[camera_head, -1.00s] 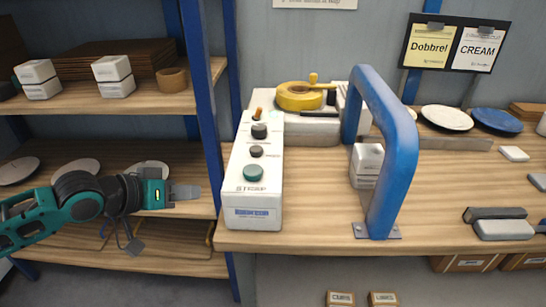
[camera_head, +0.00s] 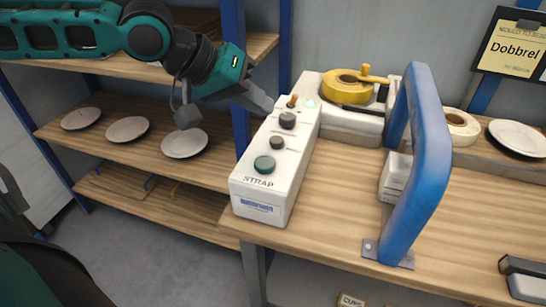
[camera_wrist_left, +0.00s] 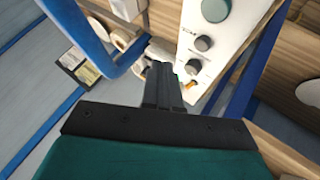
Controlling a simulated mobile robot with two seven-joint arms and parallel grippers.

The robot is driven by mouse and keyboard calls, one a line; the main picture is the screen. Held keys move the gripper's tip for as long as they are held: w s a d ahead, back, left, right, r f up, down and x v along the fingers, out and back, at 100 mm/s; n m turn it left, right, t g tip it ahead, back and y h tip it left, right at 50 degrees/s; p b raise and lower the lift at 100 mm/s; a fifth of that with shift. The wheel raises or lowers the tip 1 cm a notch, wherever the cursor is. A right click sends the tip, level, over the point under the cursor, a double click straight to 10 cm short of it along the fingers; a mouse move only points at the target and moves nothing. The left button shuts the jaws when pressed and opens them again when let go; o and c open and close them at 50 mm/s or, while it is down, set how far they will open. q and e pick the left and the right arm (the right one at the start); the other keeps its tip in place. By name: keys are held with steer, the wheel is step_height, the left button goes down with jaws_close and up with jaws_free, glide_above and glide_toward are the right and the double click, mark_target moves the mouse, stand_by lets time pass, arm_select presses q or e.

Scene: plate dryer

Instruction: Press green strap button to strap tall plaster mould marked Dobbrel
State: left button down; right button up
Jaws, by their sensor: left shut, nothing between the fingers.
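The white control box (camera_head: 248,187) stands at the table's left edge. Its round green button (camera_head: 264,164) sits above the word STRAP, at the near end of the panel. The button also shows at the top of the left wrist view (camera_wrist_left: 215,8). My left gripper (camera_head: 264,103) is shut and empty, pointing at the far end of the box, above and beyond the green button. In the left wrist view its fingers (camera_wrist_left: 162,78) lie together beside the panel; contact is unclear. A white block (camera_head: 397,172) stands under the blue arch, partly hidden; no name is readable on it. My right gripper is out of view.
The blue arch (camera_head: 432,150) rises right of the box. A yellow tape roll (camera_head: 348,88) sits on a white unit behind. Two dark knobs (camera_head: 287,120) and an orange-tipped switch share the panel. A Dobbrel sign (camera_head: 514,50) hangs at right. Shelves with plates stand left.

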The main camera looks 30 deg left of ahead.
mark_target(259, 163)
arm_select(q)
steer(key=shift+s, duration=0.1)
step_height(259, 163, down, 9)
steer(key=b, duration=0.6)
steer(key=shift+r, duration=0.1)
stand_by(2.0)
steer(key=shift+f, duration=0.45)
steer(key=shift+f+b, duration=0.55)
steer(key=shift+b, duration=0.05)
stand_by(0.6)
steer(key=shift+r, duration=0.1)
steer(key=shift+r+p, duration=0.9)
steer(key=shift+p, duration=0.15)
steer(key=shift+r, duration=0.1)
